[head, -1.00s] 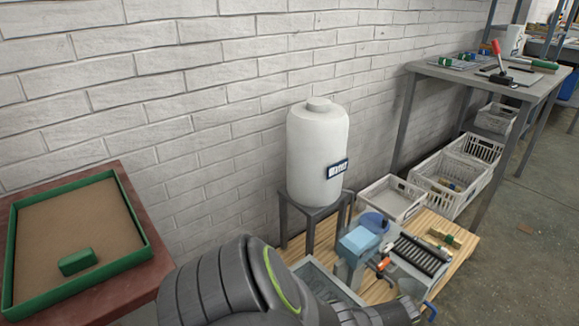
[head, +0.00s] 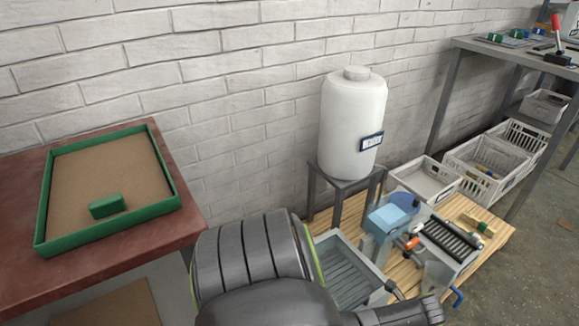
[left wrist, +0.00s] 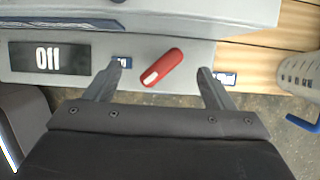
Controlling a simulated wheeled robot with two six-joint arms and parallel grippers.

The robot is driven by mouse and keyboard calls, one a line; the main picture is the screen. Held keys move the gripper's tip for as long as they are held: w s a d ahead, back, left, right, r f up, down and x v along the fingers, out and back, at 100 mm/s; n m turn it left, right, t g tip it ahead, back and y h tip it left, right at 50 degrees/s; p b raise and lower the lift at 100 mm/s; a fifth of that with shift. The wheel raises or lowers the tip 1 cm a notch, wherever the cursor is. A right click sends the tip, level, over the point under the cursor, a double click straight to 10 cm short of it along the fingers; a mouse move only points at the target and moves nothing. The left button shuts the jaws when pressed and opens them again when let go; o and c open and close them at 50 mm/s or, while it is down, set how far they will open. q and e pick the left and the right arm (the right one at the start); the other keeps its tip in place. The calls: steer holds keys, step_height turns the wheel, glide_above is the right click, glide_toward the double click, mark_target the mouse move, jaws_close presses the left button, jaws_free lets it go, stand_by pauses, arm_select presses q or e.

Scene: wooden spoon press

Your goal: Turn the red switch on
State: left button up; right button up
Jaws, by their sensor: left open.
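The red switch (left wrist: 168,64) shows in the left wrist view, on a grey panel (left wrist: 90,82). It is a short red lever with a white lower-left end, tilted up to the right. My left gripper (left wrist: 159,70) is open, with one finger on each side of the switch and a visible gap to both. A black sign reading "Off" (left wrist: 48,58) is on the panel at left. Small blue labels sit near the left finger (left wrist: 121,62) and the right finger (left wrist: 225,78). My right gripper is not in view.
A grey machine with a blue box (head: 388,218) stands on a wooden pallet (head: 480,232). A white tank (head: 350,125) on a stand is behind it. A red table (head: 180,215) with a green-rimmed tray (head: 110,232) is left. White crates (head: 490,160) lie right.

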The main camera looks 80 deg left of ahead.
arm_select(q)
steer(key=p+v, duration=0.7)
steer(key=v, duration=0.9)
steer(key=s+f+n+t+h+p, duration=0.1)
steer(key=s+f+n+p, duration=0.2)
steer(key=s+p, duration=0.35)
steer(key=s+f+n+h+p, duration=0.1)
steer(key=s+f+n+p, duration=0.2)
steer(key=s+p, duration=0.35)
steer(key=s+r+n+t+h+p, duration=0.1)
steer(key=s+n+p, duration=0.6)
steer(key=s, duration=1.2)
steer(key=shift+s+r+p, duration=0.15)
steer(key=shift+r+p, duration=0.3)
steer(key=shift+p, duration=1.7)
